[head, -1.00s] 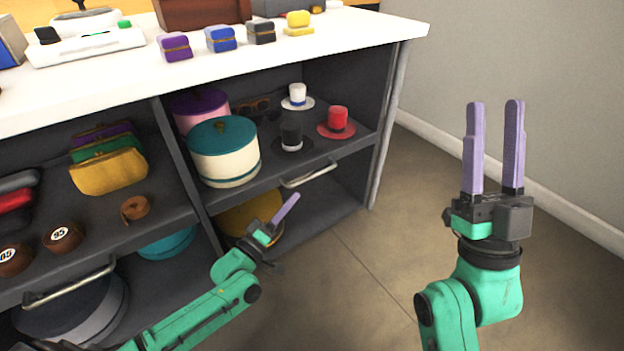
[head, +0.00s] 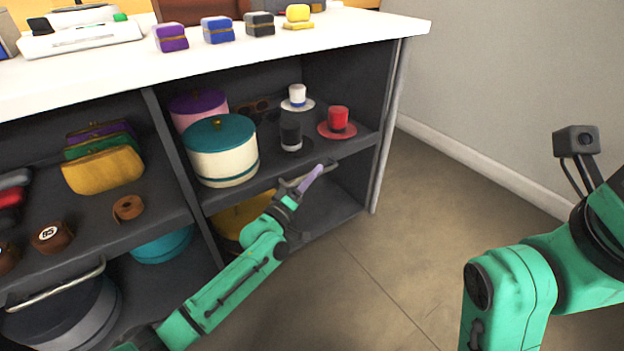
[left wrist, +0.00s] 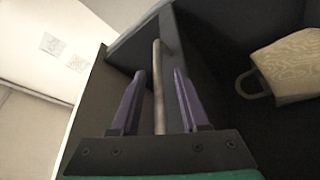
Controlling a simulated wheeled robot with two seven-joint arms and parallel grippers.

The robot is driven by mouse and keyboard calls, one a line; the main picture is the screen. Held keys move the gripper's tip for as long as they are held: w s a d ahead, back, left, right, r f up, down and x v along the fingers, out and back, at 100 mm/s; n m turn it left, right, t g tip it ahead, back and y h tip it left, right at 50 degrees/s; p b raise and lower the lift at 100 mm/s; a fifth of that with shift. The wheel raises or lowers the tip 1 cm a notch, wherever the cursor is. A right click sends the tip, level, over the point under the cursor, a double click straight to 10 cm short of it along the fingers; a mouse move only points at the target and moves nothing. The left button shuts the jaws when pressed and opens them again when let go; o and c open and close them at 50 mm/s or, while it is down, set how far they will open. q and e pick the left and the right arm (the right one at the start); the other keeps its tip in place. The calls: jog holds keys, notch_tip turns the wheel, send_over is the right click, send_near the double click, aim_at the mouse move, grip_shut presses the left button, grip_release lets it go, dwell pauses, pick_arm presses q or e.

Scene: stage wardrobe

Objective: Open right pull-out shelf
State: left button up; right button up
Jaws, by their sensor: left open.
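The right pull-out shelf (head: 262,184) sits in the right bay of the dark cabinet and looks pushed in. It carries a cream pot with a teal lid (head: 222,160), a pink pot with a purple lid (head: 198,108) and small white, black and red top hats. Its metal bar handle (head: 350,161) is on the front edge. My left gripper (head: 312,178) is at this handle, partly covering it. In the left wrist view the open fingers (left wrist: 159,76) stand on either side of the handle bar (left wrist: 158,95). The right arm is at the right edge; its fingers are out of view.
The left shelf (head: 95,238) holds purses and rolled belts and has its own handle (head: 55,287). The white countertop (head: 330,37) overhangs the cabinet. The floor (head: 400,230) in front and to the right is clear.

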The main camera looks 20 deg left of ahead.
pick_arm(q)
grip_shut()
dwell(1.4)
